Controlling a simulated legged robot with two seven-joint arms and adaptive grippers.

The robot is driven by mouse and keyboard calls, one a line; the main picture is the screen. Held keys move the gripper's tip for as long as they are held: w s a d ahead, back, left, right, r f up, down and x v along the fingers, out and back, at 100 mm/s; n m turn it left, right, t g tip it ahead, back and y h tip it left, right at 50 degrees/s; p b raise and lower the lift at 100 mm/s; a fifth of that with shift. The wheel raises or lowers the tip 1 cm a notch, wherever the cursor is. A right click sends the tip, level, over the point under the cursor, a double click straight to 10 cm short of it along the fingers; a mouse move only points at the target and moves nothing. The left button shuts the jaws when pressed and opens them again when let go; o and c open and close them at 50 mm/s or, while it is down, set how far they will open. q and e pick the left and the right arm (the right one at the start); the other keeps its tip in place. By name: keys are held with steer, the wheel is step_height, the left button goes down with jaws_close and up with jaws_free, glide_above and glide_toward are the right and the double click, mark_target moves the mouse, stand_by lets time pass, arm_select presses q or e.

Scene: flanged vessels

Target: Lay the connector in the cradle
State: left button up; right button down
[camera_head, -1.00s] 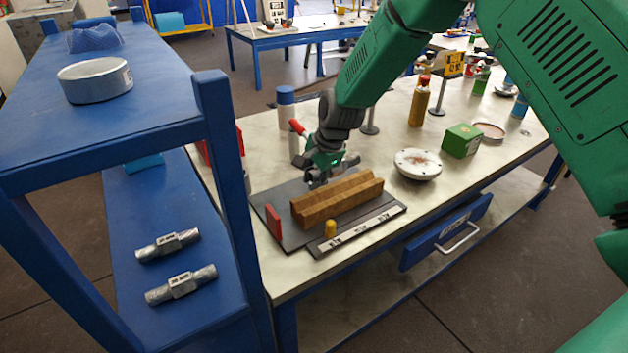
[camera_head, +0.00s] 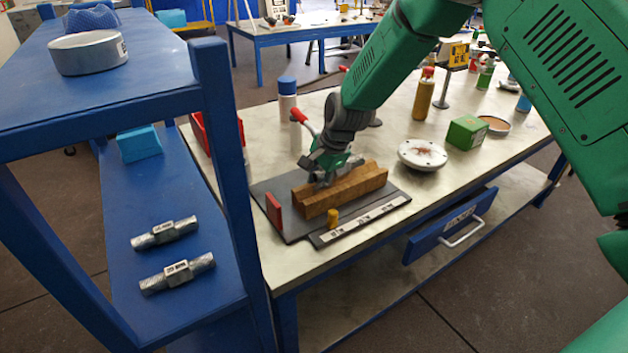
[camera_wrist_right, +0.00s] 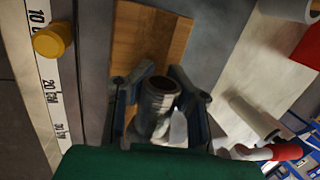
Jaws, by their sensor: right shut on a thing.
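The cradle is a brown wooden block (camera_head: 345,193) with a lengthwise groove, on a dark board on the workbench. It also shows in the right wrist view (camera_wrist_right: 150,42). My right gripper (camera_head: 324,172) is at the cradle's top, nearer its left end. In the wrist view its fingers (camera_wrist_right: 158,98) are shut on a grey metal connector with a threaded round end (camera_wrist_right: 160,92). The connector is over or in the groove; I cannot tell whether it touches the wood. The gripper mostly hides it in the head view. My left gripper is not in view.
The dark board carries a red stop (camera_head: 274,213), a yellow peg (camera_head: 333,217) and a marked scale strip (camera_head: 365,219). A round white flange (camera_head: 422,154) and a green box (camera_head: 466,132) stand to the right. Two similar connectors (camera_head: 165,233) lie on the blue shelf (camera_head: 190,312).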

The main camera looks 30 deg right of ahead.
steer(key=shift+d+f, duration=0.2)
steer(key=shift+d, duration=0.25)
steer(key=shift+d+f, duration=0.2)
steer(key=shift+d, duration=0.25)
steer(key=shift+s+d+f, duration=0.1)
steer(key=shift+d+f, duration=0.15)
steer(key=shift+s+a+f, duration=0.2)
steer(key=shift+a+f, duration=0.05)
steer(key=shift+a, duration=0.5)
steer(key=shift+a+f, duration=0.15)
steer(key=c, duration=1.5)
jaws_free()
steer(key=shift+d, duration=0.25)
steer(key=shift+c, duration=0.2)
steer(key=shift+w+f, duration=0.1)
steer(key=shift+f, duration=0.05)
